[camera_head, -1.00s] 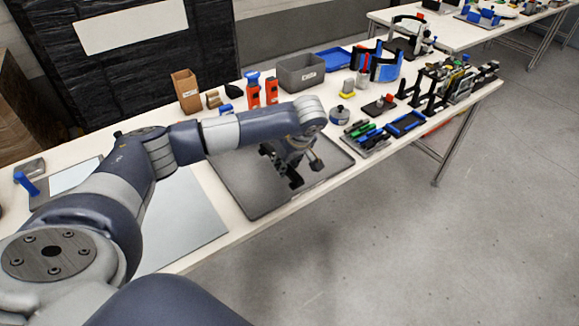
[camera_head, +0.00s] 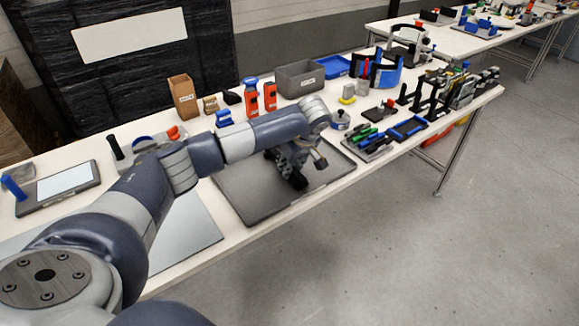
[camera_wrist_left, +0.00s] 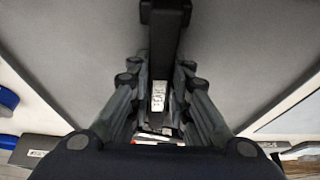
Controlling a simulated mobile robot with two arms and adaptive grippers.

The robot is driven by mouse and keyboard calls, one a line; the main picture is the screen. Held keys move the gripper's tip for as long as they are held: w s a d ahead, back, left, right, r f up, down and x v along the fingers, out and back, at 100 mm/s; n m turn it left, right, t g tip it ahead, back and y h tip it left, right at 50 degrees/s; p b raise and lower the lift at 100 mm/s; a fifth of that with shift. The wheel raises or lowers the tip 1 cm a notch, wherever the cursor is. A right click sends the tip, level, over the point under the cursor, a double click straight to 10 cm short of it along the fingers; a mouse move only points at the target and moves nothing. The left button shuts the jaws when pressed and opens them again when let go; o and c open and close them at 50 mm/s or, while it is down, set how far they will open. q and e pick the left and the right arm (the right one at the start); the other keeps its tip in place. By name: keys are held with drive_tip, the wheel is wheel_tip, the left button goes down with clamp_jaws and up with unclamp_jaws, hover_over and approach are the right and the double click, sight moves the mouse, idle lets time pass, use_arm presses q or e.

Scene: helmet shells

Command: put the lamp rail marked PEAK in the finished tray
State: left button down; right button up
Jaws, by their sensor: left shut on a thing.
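My left gripper (camera_head: 297,180) is over the large grey tray (camera_head: 243,205) in the head view. In the left wrist view its fingers (camera_wrist_left: 160,97) are shut on a dark bar-shaped lamp rail (camera_wrist_left: 164,35). A small pale label shows on the rail between the fingers; its letters are too blurred to read surely. The rail lies above the tray's grey floor (camera_wrist_left: 75,50); whether it touches the floor I cannot tell. In the head view the rail is small and merges with the dark gripper. My right gripper is not in view.
Behind the tray stand orange-and-black tools (camera_head: 251,97), a brown box (camera_head: 184,96) and a grey bin (camera_head: 301,79). To its right are a tool tray (camera_head: 368,143), a blue-edged tray (camera_head: 408,128) and a black rack (camera_head: 432,97). The tray's front left is clear.

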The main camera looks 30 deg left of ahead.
use_arm(q)
drive_tip(key=shift+f, duration=0.2)
drive_tip(key=c, duration=1.5)
unclamp_jaws()
drive_tip(key=shift+r, duration=0.1)
drive_tip(key=shift+r, duration=0.25)
drive_tip(key=shift+d+r, duration=0.15)
drive_tip(key=shift+r, duration=0.15)
drive_tip(key=v, duration=1.1)
drive_tip(key=shift+s+b, duration=0.1)
drive_tip(key=shift+b, duration=0.3)
